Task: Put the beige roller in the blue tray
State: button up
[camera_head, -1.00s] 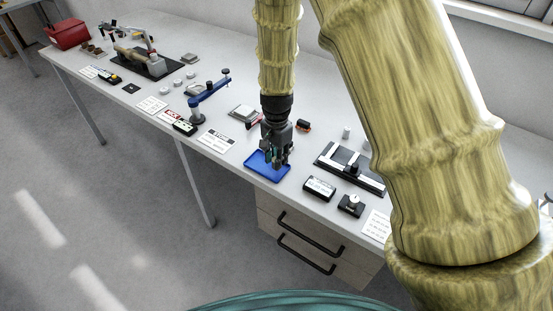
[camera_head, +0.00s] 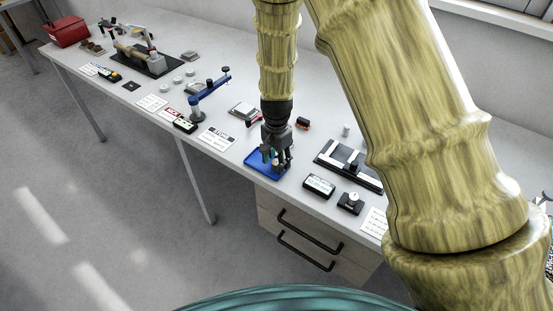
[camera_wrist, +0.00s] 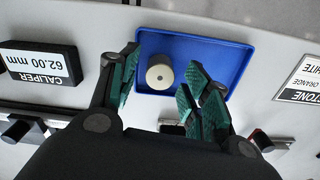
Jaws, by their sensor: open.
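The blue tray (camera_head: 255,164) lies near the front edge of the bench, under my gripper (camera_head: 276,165). It also shows in the wrist view (camera_wrist: 234,62), with its rim and much of its floor in sight. The beige roller (camera_wrist: 159,76) is within the tray's outline in the wrist view, round end toward the camera. In the head view the fingers partly hide the roller and tray.
A caliper readout (camera_head: 319,186) and a small dial device (camera_head: 350,203) stand right of the tray. A black slide fixture (camera_head: 350,165) lies behind them. A grey-white cylinder (camera_head: 346,130) stands farther back. A printed card (camera_head: 215,138) lies left of the tray.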

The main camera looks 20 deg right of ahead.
aim_at(277, 162)
jog(key=shift+r, duration=0.1)
notch_tip(277, 162, up, 12)
jog(key=b, duration=0.3)
dwell(0.5)
